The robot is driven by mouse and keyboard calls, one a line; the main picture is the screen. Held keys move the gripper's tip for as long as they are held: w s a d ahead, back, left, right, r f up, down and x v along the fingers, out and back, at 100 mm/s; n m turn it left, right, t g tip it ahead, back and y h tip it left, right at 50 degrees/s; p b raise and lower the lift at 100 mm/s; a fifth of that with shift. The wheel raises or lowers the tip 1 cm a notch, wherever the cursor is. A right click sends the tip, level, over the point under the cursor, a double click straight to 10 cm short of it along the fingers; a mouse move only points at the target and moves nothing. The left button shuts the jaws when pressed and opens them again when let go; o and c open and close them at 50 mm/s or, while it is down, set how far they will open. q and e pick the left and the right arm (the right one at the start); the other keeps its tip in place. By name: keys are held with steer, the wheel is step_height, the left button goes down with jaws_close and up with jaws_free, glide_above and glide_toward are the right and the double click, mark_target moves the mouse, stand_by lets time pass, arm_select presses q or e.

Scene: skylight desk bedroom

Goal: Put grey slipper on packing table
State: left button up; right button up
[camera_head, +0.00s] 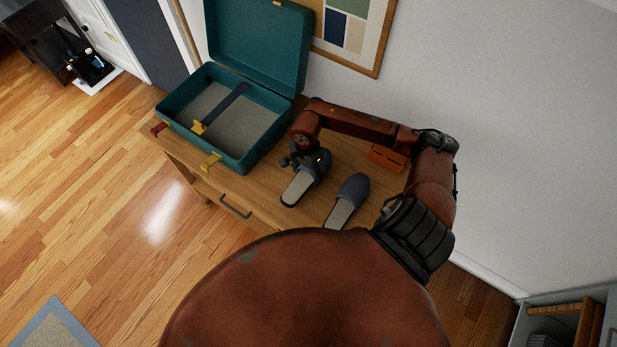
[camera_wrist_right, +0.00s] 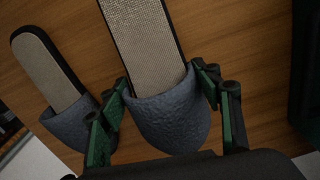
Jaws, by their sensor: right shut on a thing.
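Two grey slippers with light insoles show at the wooden table (camera_head: 265,199). My right gripper (camera_head: 303,162) is shut on the left one in the head view, the held grey slipper (camera_head: 297,188), around its toe part. In the right wrist view the fingers (camera_wrist_right: 160,80) are on both sides of the closed toe of that slipper (camera_wrist_right: 168,117). I cannot tell if its sole touches the tabletop. The second grey slipper (camera_head: 345,202) lies just to the right in the head view, apart from the gripper; it also shows in the wrist view (camera_wrist_right: 50,75). My left gripper is out of view.
An open teal suitcase (camera_head: 243,160) stands on the table left of the slippers, its lid raised. An orange block (camera_head: 387,159) lies near the back wall under my right arm. A pinned board (camera_head: 350,35) hangs on the wall.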

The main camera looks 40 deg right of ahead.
mark_target(308, 179)
steer(key=shift+s+d+f, duration=0.2)
steer(key=shift+d+f, duration=0.05)
steer(key=shift+f, duration=0.2)
step_height(308, 179, down, 2)
steer(key=shift+f+p, duration=0.15)
steer(key=shift+p, duration=0.25)
steer(key=shift+f, duration=0.35)
steer(key=shift+f, duration=0.2)
steer(key=o, duration=1.2)
steer(key=shift+o, duration=0.2)
steer(key=shift+r, duration=0.15)
step_height(308, 179, up, 12)
steer(key=shift+r+b, duration=0.1)
steer(key=shift+b, duration=0.45)
